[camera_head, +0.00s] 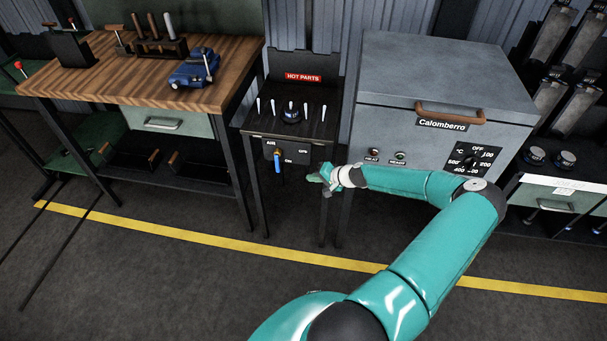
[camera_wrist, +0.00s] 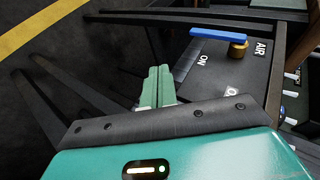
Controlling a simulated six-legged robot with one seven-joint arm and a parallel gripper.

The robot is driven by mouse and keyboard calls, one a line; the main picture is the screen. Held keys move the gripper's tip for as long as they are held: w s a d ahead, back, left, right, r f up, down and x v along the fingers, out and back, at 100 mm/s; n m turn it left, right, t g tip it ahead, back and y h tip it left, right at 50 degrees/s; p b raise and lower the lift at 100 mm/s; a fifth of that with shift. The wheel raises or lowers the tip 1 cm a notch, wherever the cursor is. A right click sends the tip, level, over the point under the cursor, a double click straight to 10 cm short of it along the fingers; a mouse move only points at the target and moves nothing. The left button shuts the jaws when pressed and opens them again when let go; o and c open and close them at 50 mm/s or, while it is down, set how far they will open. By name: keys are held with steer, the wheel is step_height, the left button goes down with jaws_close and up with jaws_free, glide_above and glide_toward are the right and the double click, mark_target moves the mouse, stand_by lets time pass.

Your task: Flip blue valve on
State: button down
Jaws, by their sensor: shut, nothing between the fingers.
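The blue valve handle (camera_head: 277,162) is on the dark front panel of the small stand, pointing straight down from its brass fitting. The panel is marked AIR above, OFF to the right, and ON beside the handle. In the wrist view the blue handle (camera_wrist: 217,34) extends left from the brass fitting (camera_wrist: 238,49), near the ON label. My gripper (camera_head: 318,178) is to the right of the handle and slightly lower, apart from it. In the wrist view my gripper's fingers (camera_wrist: 158,86) are together and empty, and the handle is beyond them to the upper right.
The stand's top (camera_head: 320,115) holds several upright pale pieces below a HOT PARTS sign. A grey Calomberro oven (camera_head: 430,75) stands to the right, behind my arm. A wooden workbench (camera_head: 135,80) with a blue vise (camera_head: 195,70) is at the left. Floor in front is clear.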

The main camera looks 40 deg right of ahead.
steer(key=shift+s+d, duration=0.3)
steer(key=shift+s, duration=0.5)
steer(key=shift+s+d, duration=0.3)
steer(key=shift+s, duration=0.45)
steer(key=s+a+r+n+g+h, duration=0.15)
steer(key=a+r+n+g, duration=0.3)
steer(key=a+r, duration=0.8)
steer(key=a+r+n+g+h, duration=0.2)
steer(key=a+r+n+g, duration=0.3)
steer(key=a+r, duration=0.75)
steer(key=s+a+r+n+t, duration=0.1)
steer(key=s+a+r+t, duration=0.1)
steer(key=s+a+r, duration=0.5)
steer(key=s+a+r+n+t, duration=0.1)
steer(key=s+a+r+t, duration=0.1)
steer(key=s+a+r, duration=0.5)
steer(key=v, duration=0.5)
steer(key=shift+a+r, duration=0.35)
